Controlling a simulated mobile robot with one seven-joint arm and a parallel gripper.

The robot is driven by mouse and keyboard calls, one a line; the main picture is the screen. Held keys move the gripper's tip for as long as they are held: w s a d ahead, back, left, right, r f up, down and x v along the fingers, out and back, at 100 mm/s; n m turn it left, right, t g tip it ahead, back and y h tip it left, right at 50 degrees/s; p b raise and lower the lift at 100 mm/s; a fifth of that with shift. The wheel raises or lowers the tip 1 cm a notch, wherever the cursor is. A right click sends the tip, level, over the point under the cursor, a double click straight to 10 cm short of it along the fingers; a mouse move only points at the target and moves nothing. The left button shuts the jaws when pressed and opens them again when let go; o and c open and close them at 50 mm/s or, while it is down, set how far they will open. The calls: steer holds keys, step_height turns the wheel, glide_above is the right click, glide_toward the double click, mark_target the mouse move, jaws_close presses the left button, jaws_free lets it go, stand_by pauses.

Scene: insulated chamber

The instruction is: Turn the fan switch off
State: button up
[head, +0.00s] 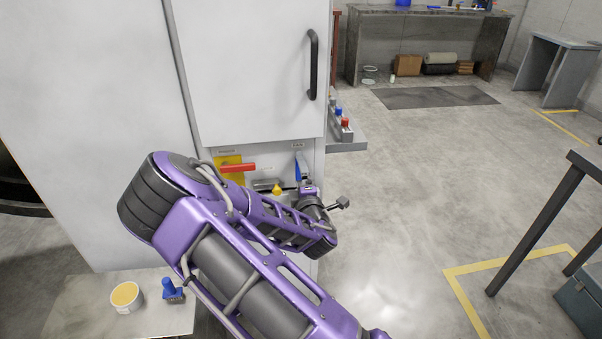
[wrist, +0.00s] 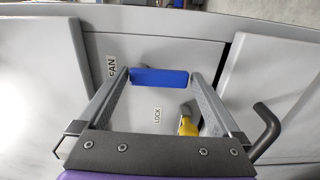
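The fan switch is a blue lever (head: 299,168), standing near upright under a small label on the white cabinet's panel. In the wrist view the blue lever (wrist: 160,77) lies crosswise between my fingertips, beside the FAN label (wrist: 112,67). My gripper (wrist: 162,74) is open, its fingers wide apart near the lever's two ends; I cannot tell whether either touches. In the head view my arm hides most of the gripper.
A yellow knob (head: 276,190) sits left of and below the lever; a LOCK label (wrist: 157,115) is near it. A red handle (head: 237,168) is further left. A black door handle (head: 313,65) stands above.

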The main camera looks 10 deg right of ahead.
steer(key=shift+s, duration=0.1)
steer(key=s+p, duration=0.6)
steer(key=s, duration=1.1)
steer(key=shift+s, duration=0.1)
